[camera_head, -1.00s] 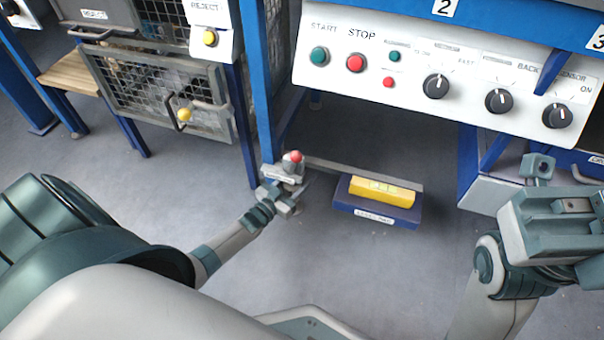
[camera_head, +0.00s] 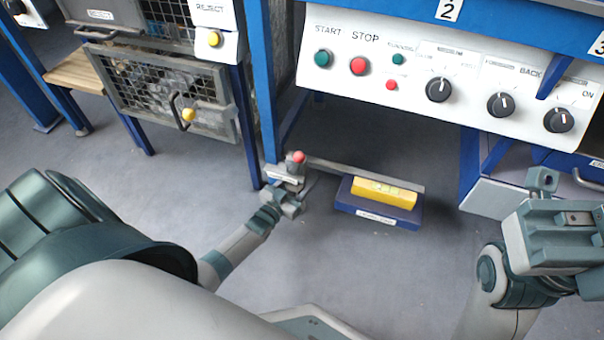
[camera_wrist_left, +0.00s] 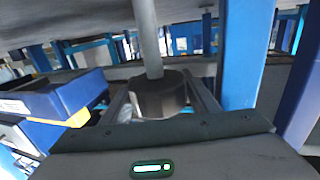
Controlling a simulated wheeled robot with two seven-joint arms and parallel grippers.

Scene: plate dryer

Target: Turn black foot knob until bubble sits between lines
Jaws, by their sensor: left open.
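The black foot knob (camera_wrist_left: 158,97) is a dark, short cylinder under a grey rod (camera_wrist_left: 148,40) in the left wrist view. My left gripper (camera_wrist_left: 160,105) is open, with one finger on each side of the knob; I cannot tell whether they touch it. In the head view my left gripper (camera_head: 288,185) is low by the blue frame leg, and the knob cannot be made out there. A yellow level (camera_head: 384,191) lies on a blue block (camera_head: 352,205); its bubble and lines are too small to read. My right gripper (camera_head: 560,225) is at the right edge, away from the knob.
A white control panel (camera_head: 400,35) with buttons and dials hangs above. A grey bar (camera_head: 350,170) runs behind the level. Wire-mesh reject bins (camera_head: 165,95) stand at the left. Blue legs (camera_head: 262,100) flank the left gripper. The grey floor in front is clear.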

